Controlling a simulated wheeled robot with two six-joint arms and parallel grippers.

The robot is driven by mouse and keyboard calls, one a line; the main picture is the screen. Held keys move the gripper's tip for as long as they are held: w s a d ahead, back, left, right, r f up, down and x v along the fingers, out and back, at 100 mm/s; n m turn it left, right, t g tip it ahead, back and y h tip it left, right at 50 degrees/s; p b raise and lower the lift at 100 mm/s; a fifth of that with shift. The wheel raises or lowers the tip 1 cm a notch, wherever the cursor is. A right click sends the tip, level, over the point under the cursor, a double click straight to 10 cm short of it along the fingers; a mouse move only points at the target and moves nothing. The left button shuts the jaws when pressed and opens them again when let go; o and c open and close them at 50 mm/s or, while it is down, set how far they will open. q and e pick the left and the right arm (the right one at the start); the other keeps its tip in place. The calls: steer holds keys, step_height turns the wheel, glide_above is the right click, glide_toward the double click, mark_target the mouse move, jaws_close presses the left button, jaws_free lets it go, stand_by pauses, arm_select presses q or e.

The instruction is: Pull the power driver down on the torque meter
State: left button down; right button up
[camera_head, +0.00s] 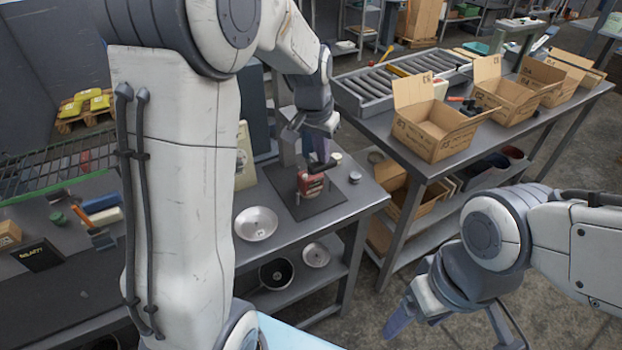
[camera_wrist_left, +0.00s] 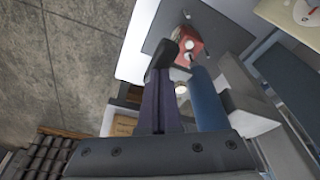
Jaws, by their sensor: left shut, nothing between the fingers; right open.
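The red torque meter (camera_head: 308,184) sits on a dark square mat (camera_head: 325,203) on the bench. It also shows near the top of the left wrist view (camera_wrist_left: 188,45). My left gripper (camera_head: 321,158) is shut and empty, fingers pointing down just above and beside the meter. In the left wrist view its closed purple fingers (camera_wrist_left: 160,80) end in a dark tip. A blue cylinder (camera_wrist_left: 208,100), perhaps the power driver, is close beside them; I cannot tell whether they touch. In the head view the driver is not clearly visible behind my gripper. My right gripper (camera_head: 405,315) is open, over the floor.
A metal dish (camera_head: 256,223) stands on the bench to the left of the mat. A black pan (camera_head: 276,273) and another dish (camera_head: 316,254) are on the shelf below. The right table holds open cardboard boxes (camera_head: 430,130) and a roller conveyor (camera_head: 375,85). Floor lies open between the benches.

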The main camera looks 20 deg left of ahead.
arm_select(q)
steer(key=shift+s+f, duration=0.1)
steer(key=shift+f, duration=0.05)
step_height(320, 180, up, 23)
steer(key=p, duration=1.9)
stand_by(0.8)
stand_by(0.4)
steer(key=s+d+f+m+g+b, duration=0.1)
steer(key=s+d+f+m+b, duration=0.2)
steer(key=s+d+f+b, duration=0.8)
steer(key=s+d+f+m+g+b, duration=0.1)
steer(key=s+d+f, duration=0.1)
steer(key=s, duration=0.7)
steer(key=s+d+f+m+b, duration=0.1)
steer(key=s+f, duration=0.3)
steer(key=s, duration=0.4)
steer(key=shift+s+d+f+m+g+h+b, duration=0.3)
steer(key=shift+s+d+f+g, duration=0.1)
steer(key=shift+d, duration=0.45)
